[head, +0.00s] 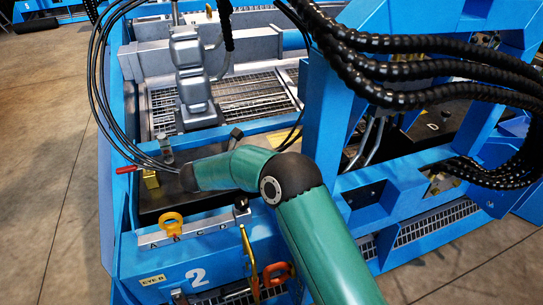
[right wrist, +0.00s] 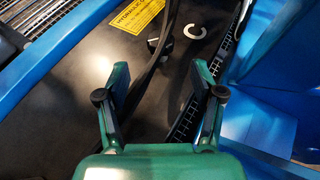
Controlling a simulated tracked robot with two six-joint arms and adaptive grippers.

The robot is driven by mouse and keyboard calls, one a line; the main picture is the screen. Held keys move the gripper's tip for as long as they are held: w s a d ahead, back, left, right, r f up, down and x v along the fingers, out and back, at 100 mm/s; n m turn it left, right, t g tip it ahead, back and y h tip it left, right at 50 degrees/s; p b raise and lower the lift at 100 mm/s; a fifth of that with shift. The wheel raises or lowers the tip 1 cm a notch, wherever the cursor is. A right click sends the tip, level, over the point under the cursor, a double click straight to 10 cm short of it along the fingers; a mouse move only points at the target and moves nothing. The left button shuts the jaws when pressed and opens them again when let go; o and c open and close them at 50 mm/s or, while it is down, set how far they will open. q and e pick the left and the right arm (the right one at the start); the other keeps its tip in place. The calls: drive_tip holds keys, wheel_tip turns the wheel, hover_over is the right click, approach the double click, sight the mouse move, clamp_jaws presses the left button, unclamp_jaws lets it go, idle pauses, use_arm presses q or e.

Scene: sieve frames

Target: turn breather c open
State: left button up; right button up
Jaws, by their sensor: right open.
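In the right wrist view a white C-shaped mark (right wrist: 195,32) is on a dark plate (right wrist: 75,105). A small black knob or lever (right wrist: 152,44) stands left of the mark, and I take it for breather c; its exact setting cannot be told. My right gripper (right wrist: 160,69) is open and empty, its fingers pointing toward the plate, with the knob beyond the fingertips and apart from them. In the head view my teal right arm reaches over a black plate (head: 155,214); its gripper is not clearly visible there. My left gripper is not in view.
A dark cable passes between the finger directions in the wrist view, beside a yellow label (right wrist: 137,14). Blue frame walls (right wrist: 275,95) rise at the right.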

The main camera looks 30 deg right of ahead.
drive_tip(key=b+x, duration=0.1)
drive_tip(key=x, duration=0.8)
drive_tip(key=c, duration=1.1)
drive_tip(key=shift+b, duration=0.3)
drive_tip(key=shift+c, duration=0.2)
